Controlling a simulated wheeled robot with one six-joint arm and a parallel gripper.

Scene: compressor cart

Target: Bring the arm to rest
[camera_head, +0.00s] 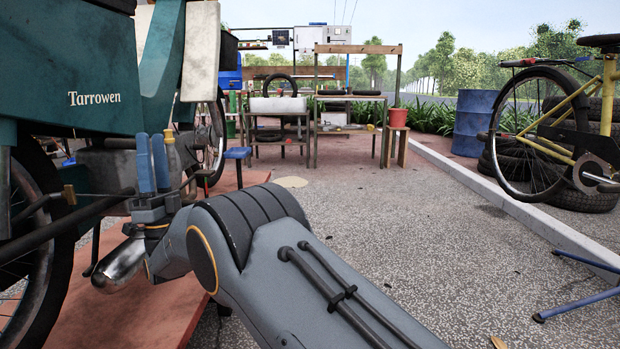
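My arm comes in from the lower right and bends at a grey joint left of centre. My gripper (151,144) is at the arm's far end, with two blue fingers pointing up. The fingers stand close together, seen nearly from the side, and I cannot tell whether they are open or shut. I see nothing clearly held between them. The gripper overlaps the dark teal cart (75,65) marked "Tarrowen" in the picture; I cannot tell whether they touch.
A yellow bicycle (573,105) stands at right by stacked tyres (583,190). A blue barrel (472,123), a red bucket (397,117) and a workbench (280,106) stand farther back. Blue stand legs (580,304) lie low at right. The grey pavement (400,215) in the middle is mostly clear.

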